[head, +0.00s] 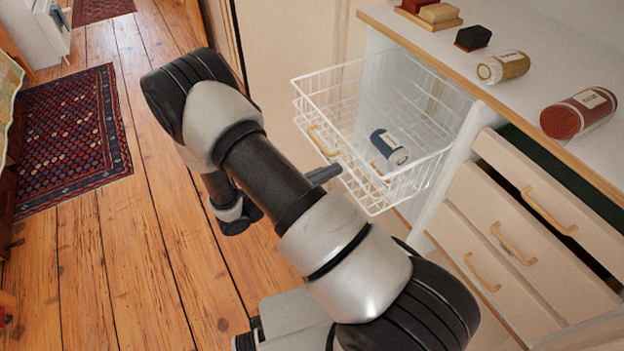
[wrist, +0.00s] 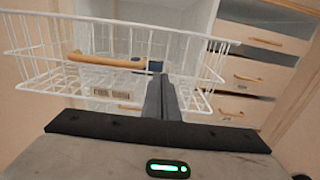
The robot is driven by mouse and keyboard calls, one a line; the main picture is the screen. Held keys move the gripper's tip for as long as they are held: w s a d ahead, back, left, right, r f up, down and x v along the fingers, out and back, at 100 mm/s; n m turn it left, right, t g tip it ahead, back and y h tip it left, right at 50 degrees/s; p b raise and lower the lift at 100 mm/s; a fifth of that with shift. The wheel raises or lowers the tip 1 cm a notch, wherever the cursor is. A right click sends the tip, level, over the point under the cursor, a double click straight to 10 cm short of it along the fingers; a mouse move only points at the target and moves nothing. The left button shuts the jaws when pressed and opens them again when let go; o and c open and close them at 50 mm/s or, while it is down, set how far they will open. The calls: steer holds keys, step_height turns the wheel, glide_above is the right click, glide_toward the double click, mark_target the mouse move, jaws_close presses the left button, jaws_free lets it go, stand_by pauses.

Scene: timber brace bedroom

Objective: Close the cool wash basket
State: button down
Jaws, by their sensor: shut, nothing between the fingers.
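The white wire basket (head: 345,85) is pulled out from the cabinet in the head view, with a dark blue bottle (head: 389,146) lying inside it. It also shows in the wrist view (wrist: 40,85), with a wooden handle (wrist: 105,58) on its front. My gripper (head: 325,174) is shut and empty close to the basket's front. In the wrist view the closed fingers (wrist: 162,98) overlap the basket's front wires. I cannot tell whether they touch. My arm hides part of the area below the basket.
The white counter (head: 520,60) holds bottles and blocks above. Right of the basket, a top drawer (head: 545,200) stands partly open, with more drawers below it. The wooden floor (head: 110,265) to the left is mostly clear, with a patterned rug (head: 72,135).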

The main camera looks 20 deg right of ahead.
steer(key=shift+w+d, duration=0.1)
steer(key=shift+d, duration=0.45)
steer(key=shift+d, duration=0.1)
steer(key=w+d, duration=0.1)
steer(key=d, duration=0.7)
steer(key=w+d, duration=0.2)
steer(key=d, duration=0.6)
steer(key=w+d, duration=0.1)
steer(key=d, duration=0.8)
steer(key=shift+w, duration=0.4)
steer(key=shift+w+d+r, duration=0.1)
steer(key=shift+d, duration=0.15)
steer(key=shift+d+r, duration=0.1)
